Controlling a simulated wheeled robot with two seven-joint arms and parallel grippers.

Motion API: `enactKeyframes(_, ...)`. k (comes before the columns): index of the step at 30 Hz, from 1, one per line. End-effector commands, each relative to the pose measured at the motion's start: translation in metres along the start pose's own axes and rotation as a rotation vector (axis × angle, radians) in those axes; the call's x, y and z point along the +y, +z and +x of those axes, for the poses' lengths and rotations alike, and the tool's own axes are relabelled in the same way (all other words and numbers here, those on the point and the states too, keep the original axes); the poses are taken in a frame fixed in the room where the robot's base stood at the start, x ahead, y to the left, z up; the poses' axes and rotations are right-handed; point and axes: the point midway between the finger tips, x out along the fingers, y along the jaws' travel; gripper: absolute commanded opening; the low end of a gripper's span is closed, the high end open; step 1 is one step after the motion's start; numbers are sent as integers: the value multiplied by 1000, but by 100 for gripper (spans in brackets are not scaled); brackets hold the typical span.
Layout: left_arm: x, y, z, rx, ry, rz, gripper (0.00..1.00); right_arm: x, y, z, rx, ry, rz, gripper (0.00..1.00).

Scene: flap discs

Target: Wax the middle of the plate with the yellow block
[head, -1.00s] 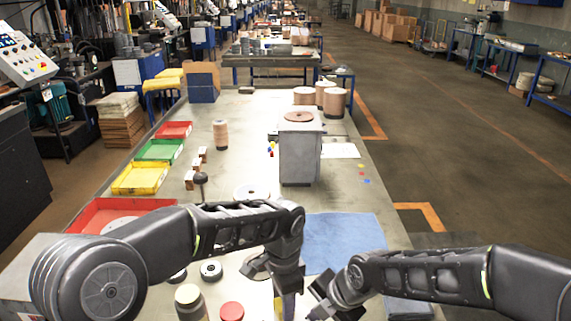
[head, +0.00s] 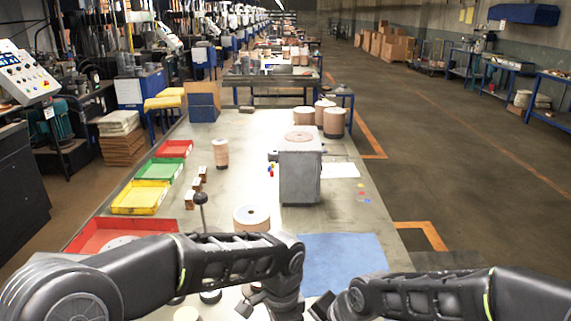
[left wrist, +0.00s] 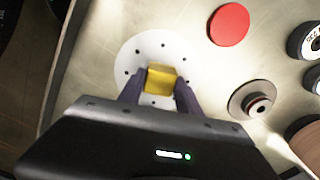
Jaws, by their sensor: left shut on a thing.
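In the left wrist view, my left gripper (left wrist: 157,90) is shut on the yellow block (left wrist: 161,78), with a dark purple finger on each side. The block is over the white round plate (left wrist: 134,52), which has small dark holes around it. It covers part of the plate's middle; I cannot tell whether it touches. In the head view, the left arm ends at the bottom edge and its fingertips are out of sight. My right gripper (head: 323,307) is partly visible at the bottom edge, left of its forearm, its jaws unclear.
A red disc (left wrist: 229,25) and a grey flanged part (left wrist: 252,100) lie right of the plate. A blue cloth (head: 343,262) lies on the bench beyond my right arm. A grey box (head: 300,172) stands mid-bench. Red, green and yellow trays (head: 140,198) line the left edge.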

Motion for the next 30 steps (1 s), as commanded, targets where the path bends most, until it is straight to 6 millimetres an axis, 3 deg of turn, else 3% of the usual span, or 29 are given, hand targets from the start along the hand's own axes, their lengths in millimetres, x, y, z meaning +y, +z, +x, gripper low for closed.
enactKeyframes(16,30,16,2,-1,1,1,0,-1,0,0,1,-2,0,0)
enactKeyframes(30,29,15,3,-1,1,0,0,-1,0,0,1,-2,0,0)
